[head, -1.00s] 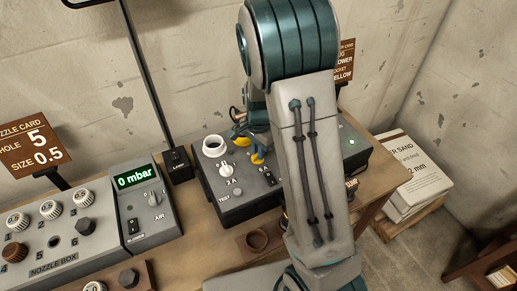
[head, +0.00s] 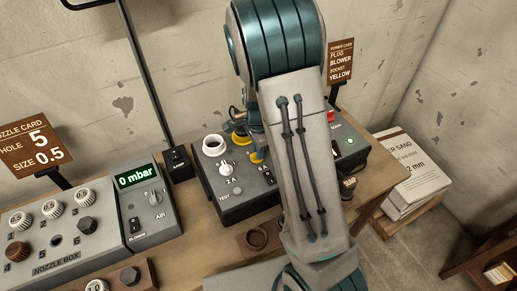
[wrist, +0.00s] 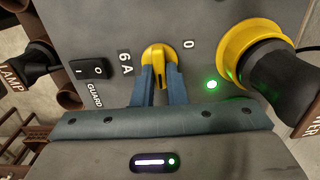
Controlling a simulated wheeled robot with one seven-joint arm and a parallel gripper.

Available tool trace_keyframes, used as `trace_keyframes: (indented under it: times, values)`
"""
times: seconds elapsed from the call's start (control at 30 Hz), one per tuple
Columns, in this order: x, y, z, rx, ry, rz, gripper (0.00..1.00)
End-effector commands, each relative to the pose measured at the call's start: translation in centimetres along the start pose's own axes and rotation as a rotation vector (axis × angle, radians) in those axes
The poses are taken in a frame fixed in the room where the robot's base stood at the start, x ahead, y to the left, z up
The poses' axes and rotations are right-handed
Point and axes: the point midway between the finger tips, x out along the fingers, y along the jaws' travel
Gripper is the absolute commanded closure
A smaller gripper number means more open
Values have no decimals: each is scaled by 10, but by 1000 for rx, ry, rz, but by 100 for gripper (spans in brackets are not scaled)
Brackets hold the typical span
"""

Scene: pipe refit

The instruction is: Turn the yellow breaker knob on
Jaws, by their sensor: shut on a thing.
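The yellow breaker knob (wrist: 160,52) shows in the wrist view on the grey panel, between the labels "6 A" on its left and "0" on its right. My gripper (wrist: 157,78) has its two blue-grey fingers on either side of the knob's raised grip, shut on it. The grip runs roughly up and down in the wrist view. In the head view a small part of the yellow knob (head: 256,157) shows beside my arm. My arm hides most of the gripper there.
A black plug (wrist: 275,75) sits in the yellow socket (wrist: 236,42) right of the knob, near a lit green lamp (wrist: 211,85). A guard switch (wrist: 89,71) is on the left. In the head view, the nozzle box (head: 65,235) stands left of the breaker box (head: 235,205).

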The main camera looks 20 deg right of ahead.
Motion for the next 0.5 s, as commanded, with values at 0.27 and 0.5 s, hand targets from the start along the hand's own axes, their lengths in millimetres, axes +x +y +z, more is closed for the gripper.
trace_keyframes:
  times: [0.27,0.5]
  values:
    - [-1,-1,0,2,0,-4,66]
    - [-2,-1,0,0,0,-2,66]
